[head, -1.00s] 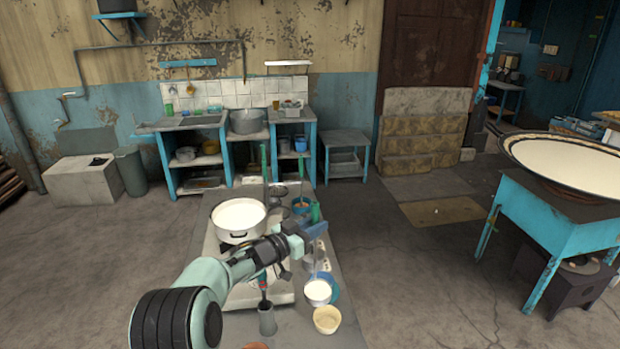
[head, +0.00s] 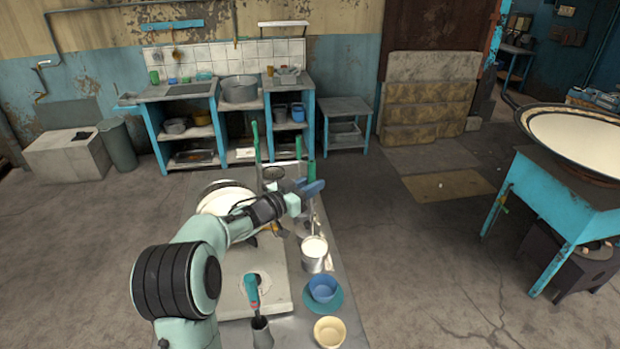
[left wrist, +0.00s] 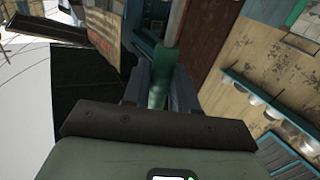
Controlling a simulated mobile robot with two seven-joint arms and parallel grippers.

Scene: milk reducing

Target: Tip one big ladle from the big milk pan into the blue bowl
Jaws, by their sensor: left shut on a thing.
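My left gripper (head: 312,187) is shut on the green handle (head: 311,170) of a ladle. The left wrist view also shows the green handle (left wrist: 159,88) between the fingers. A metal ladle cup (head: 314,253) filled with white milk hangs below the gripper. The blue bowl (head: 322,290) sits on a teal saucer, just nearer than the cup; its visible inside looks blue. A white pan of milk (head: 217,203) is on the stove counter, partly hidden by my left arm. A wide dark-rimmed pan of milk (head: 580,140) stands on the blue table at right. My right gripper is not in view.
A cream bowl (head: 329,332) stands at the counter's near right. A grey cup holding a teal-handled tool (head: 262,332) is to its left. Other upright green handles (head: 256,140) rise behind the pan. Open floor lies between the counter and the blue table (head: 560,215).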

